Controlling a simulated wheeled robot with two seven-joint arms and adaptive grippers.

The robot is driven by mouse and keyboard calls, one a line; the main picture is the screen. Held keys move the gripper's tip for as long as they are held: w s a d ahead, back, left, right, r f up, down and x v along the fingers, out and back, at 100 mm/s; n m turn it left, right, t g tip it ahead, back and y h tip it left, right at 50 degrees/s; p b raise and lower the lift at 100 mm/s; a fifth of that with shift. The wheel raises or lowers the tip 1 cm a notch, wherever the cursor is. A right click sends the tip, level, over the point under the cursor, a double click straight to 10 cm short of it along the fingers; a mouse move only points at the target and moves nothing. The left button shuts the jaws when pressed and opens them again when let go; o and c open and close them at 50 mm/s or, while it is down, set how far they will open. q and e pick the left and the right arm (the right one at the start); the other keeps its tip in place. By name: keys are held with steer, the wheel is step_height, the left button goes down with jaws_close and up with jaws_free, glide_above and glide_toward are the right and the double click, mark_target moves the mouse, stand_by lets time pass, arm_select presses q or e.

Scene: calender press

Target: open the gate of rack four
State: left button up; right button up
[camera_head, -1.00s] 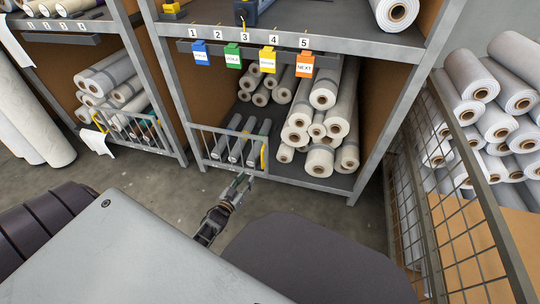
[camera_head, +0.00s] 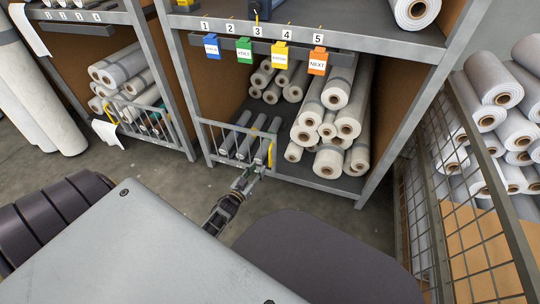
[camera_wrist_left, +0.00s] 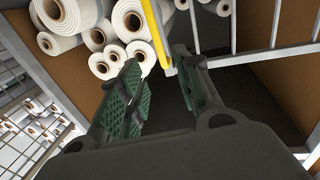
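A low grey barred gate (camera_head: 228,143) stands across the left part of the bottom shelf front, in line with the shelf edge, so it looks shut. Its upright yellow handle (camera_head: 271,152) is at its right end. My left gripper (camera_head: 250,174) is just in front of and below that handle. In the left wrist view the green-padded fingers (camera_wrist_left: 157,62) are apart and empty. The yellow handle (camera_wrist_left: 153,35) shows just beyond the fingertips, and I cannot tell whether they touch it. No rack number four is readable on this gate. My right gripper is not in view.
Rolls (camera_head: 330,125) fill the open right part of the shelf. Numbered tags (camera_head: 281,55) hang above. A second gated rack (camera_head: 150,122) stands left. A wire mesh cage (camera_head: 465,195) with rolls stands right. Bare floor (camera_head: 330,208) lies in front.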

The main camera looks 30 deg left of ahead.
arm_select(q)
steer(key=b, duration=0.5)
glide_above(270, 165)
steer(key=shift+w+a, duration=0.25)
steer(key=shift+w, duration=0.05)
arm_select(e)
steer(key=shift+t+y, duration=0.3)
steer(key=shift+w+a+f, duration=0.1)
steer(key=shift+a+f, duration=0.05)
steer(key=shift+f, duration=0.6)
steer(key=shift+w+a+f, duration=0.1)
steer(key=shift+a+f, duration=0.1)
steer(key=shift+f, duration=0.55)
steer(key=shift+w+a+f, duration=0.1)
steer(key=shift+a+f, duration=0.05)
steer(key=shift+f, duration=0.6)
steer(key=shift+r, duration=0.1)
arm_select(q)
jaws_close()
